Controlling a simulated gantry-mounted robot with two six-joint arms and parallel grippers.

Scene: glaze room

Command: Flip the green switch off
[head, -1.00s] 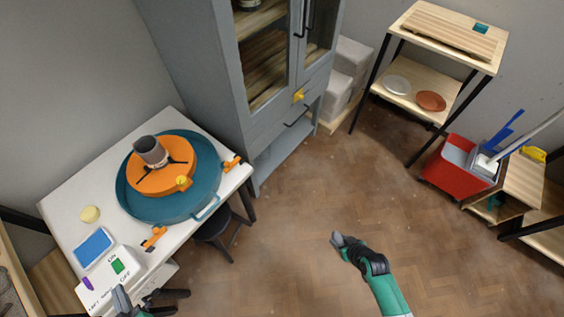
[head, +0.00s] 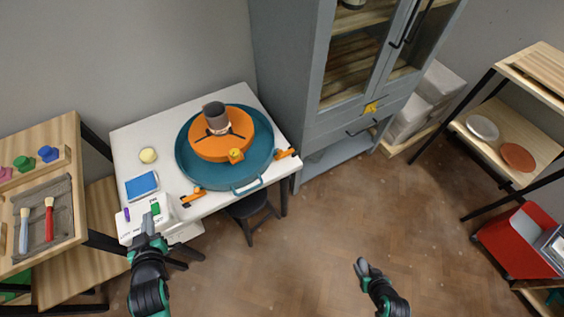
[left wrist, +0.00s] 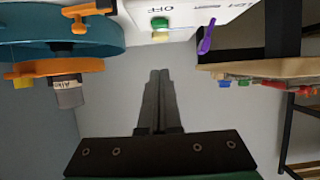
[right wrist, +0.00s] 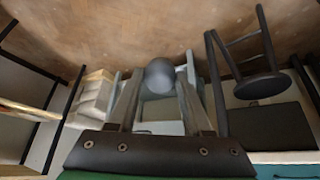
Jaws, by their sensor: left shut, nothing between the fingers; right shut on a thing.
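The green switch (head: 155,208) is on a white control box (head: 133,222) at the front left of the white table. It also shows in the left wrist view (left wrist: 160,22), near the printed word OFF. Which way it is tipped I cannot tell. My left gripper (head: 148,222) is shut and empty, its tips close to the switch in the head view. Contact cannot be made out. My right gripper (head: 361,266) is shut on a grey rounded thing (right wrist: 160,76), over the open floor and away from the table.
A blue-topped item (head: 142,185) and a purple marker (head: 127,214) lie by the switch. A teal basin (head: 186,172) with an orange wheel (head: 205,148) fills the table's middle. A shelf with brushes stands left, a grey cabinet (head: 290,70) behind right. Floor at centre right is clear.

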